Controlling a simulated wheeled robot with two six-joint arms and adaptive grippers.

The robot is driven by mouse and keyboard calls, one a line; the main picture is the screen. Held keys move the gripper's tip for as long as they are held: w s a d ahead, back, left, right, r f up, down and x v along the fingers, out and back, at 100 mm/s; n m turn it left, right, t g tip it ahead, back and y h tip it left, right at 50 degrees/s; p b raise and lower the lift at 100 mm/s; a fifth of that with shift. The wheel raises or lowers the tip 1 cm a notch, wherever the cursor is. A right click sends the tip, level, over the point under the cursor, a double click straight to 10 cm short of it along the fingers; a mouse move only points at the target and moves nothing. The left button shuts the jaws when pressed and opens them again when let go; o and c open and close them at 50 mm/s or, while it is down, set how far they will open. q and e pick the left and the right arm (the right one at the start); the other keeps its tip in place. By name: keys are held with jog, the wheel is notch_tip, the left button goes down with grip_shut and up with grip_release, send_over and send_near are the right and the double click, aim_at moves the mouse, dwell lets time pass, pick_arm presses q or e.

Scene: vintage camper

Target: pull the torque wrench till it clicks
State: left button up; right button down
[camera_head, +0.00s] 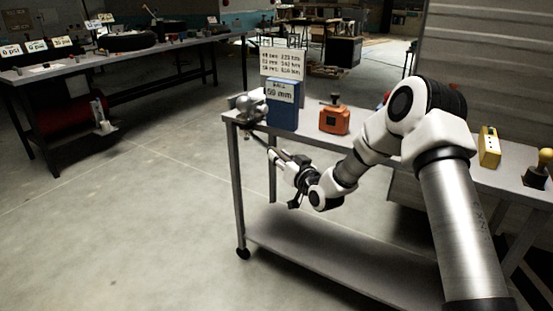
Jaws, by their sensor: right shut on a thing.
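The torque wrench (256,137) shows as a thin dark bar. It runs from the silver rounded fitting (250,104) at the left corner of the near cart, down and outward past the cart's front edge. My right gripper (286,165) is shut on the wrench toward its outer end, in front of the cart top. The gripper and its shadowed surroundings hide part of the handle, and the exact grip is small. My left gripper is not in view.
The grey cart (232,116) has a lower shelf (300,255) below my right arm. An orange block (334,120), a yellow box (489,147) and a yellow-knobbed item (544,157) stand on top. A long workbench (190,42) is at back left. The floor at left is clear.

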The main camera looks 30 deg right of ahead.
jog(key=w+d+n+g+y, duration=0.1)
jog(key=d+n+y, duration=0.3)
jog(key=d+y, duration=0.2)
jog(key=shift+d+y+p, duration=0.3)
jog(key=shift+d+p, duration=0.05)
jog(key=shift+d, duration=0.45)
jog(key=shift+w, duration=0.15)
jog(key=c, duration=0.9)
grip_release()
jog(key=shift+a, duration=0.1)
jog(key=shift+o, duration=0.2)
jog(key=v, duration=1.2)
